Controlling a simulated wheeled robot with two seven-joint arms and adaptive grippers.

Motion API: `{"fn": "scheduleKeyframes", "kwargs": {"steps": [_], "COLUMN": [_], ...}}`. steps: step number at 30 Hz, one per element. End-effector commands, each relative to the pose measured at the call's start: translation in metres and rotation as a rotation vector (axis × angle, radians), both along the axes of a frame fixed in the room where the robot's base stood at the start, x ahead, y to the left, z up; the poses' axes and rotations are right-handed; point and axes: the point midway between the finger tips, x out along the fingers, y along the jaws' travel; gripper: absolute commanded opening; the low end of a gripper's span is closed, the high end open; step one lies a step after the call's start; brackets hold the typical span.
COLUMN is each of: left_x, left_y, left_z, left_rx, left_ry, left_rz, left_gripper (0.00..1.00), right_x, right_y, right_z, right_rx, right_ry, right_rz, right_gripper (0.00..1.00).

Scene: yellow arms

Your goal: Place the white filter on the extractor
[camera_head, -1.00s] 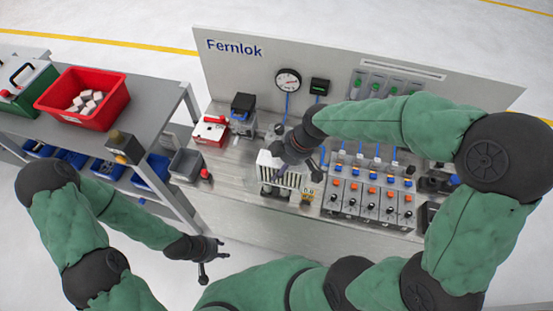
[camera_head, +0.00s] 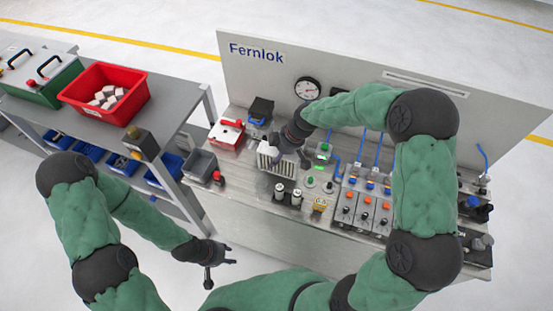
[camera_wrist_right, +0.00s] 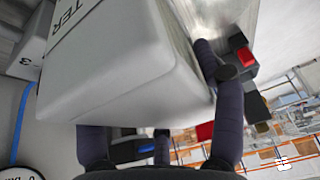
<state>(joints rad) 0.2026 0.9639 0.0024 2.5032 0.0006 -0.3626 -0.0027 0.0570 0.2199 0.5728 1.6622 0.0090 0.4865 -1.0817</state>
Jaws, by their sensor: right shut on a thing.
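The white filter (camera_head: 275,158) is a pale block with dark vertical slots on its front. My right gripper (camera_head: 300,153) is shut on it, at the left-middle part of the bench. In the right wrist view the white block (camera_wrist_right: 120,70), with the letters "TER", fills the space between the gripper's fingers (camera_wrist_right: 158,150). Whether its underside touches the bench is hidden. I cannot tell for sure which device is the extractor; a grey unit with a black top (camera_head: 260,112) stands behind and left of the filter. My left gripper (camera_head: 219,265) is open and empty, in front of the bench.
A red-and-white box (camera_head: 227,133) and a grey bin (camera_head: 200,164) stand at the bench's left. Two metal cylinders (camera_head: 288,194) stand before the filter, and a row of valve modules (camera_head: 368,200) to the right. A red crate (camera_head: 104,94) sits on the side table.

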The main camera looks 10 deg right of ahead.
Motion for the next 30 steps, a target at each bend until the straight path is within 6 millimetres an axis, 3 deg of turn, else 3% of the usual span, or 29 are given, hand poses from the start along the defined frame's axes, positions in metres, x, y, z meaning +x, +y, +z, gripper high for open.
{"fn": "scheduleKeyframes", "kwargs": {"steps": [5, 11, 23, 24, 26, 30], "left_x": [0.0, 0.0, 0.0, 0.0, 0.0, 0.0], "left_y": [0.0, 0.0, 0.0, 0.0, 0.0, 0.0], "left_z": [-0.002, -0.006, -0.009, -0.009, -0.008, -0.008], "left_rx": [0.0, 0.0, 0.0, 0.0, 0.0, 0.0], "left_ry": [0.0, 0.0, 0.0, 0.0, 0.0, 0.0], "left_rz": [0.0, 0.0, 0.0, 0.0, 0.0, 0.0], "left_gripper": [0.4, 0.4, 0.4, 0.4, 0.4, 0.4], "right_x": [0.007, 0.006, 0.006, 0.006, 0.006, 0.006], "right_y": [0.001, 0.001, 0.001, 0.001, 0.001, 0.001], "right_z": [-0.01, -0.036, -0.041, -0.041, -0.04, -0.04], "right_rx": [0.0, 0.0, 0.0, 0.0, 0.0, 0.0], "right_ry": [0.0, 0.0, -0.001, 0.0, 0.0, 0.0], "right_rz": [-0.001, -0.001, 0.0, 0.0, 0.0, 0.0], "right_gripper": [0.3, 0.3, 0.3, 0.77, 0.92, 0.92]}}
